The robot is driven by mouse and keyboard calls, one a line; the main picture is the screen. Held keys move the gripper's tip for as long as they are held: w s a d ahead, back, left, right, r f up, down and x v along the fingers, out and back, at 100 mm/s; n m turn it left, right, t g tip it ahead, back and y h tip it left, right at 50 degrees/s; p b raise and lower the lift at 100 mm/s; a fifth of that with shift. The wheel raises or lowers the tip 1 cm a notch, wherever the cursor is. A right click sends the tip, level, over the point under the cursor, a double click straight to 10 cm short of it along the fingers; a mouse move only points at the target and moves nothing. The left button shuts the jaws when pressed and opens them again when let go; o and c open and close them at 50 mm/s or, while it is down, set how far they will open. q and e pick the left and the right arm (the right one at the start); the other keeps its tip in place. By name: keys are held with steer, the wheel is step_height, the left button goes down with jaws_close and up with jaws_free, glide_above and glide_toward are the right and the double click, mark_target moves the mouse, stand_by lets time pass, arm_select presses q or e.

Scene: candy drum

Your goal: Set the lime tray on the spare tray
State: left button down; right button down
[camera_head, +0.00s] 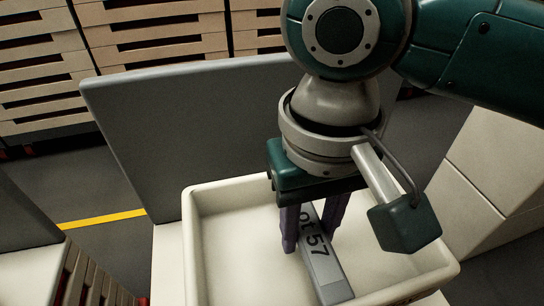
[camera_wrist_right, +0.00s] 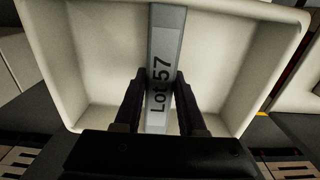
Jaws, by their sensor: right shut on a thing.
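A cream, open, shallow tray (camera_head: 196,245) fills the lower middle of the head view and also shows in the right wrist view (camera_wrist_right: 92,70). A grey bar marked "Lot 57" (camera_head: 322,271) runs across its middle, also in the wrist view (camera_wrist_right: 166,50). My right gripper (camera_head: 311,232) points down into the tray, its dark purple fingers shut on the bar, one on each side (camera_wrist_right: 159,100). The tray looks empty. No tray looks lime in colour. I cannot tell which other thing is the spare tray.
A grey upright panel (camera_head: 220,120) stands close behind the tray. Slatted wooden stacks (camera_head: 155,35) stand farther back. Pale blocks (camera_head: 505,165) are at the right. A pale-topped slatted stack (camera_head: 25,272) is at lower left. Dark floor with a yellow line (camera_head: 100,219) lies between.

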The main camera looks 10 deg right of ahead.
mark_target(303, 257)
step_height(303, 257, down, 6)
steer(key=shift+f+b, duration=0.15)
steer(key=shift+b, duration=1.1)
steer(key=shift+c, duration=2.4)
jaws_free()
steer(key=shift+f, duration=0.1)
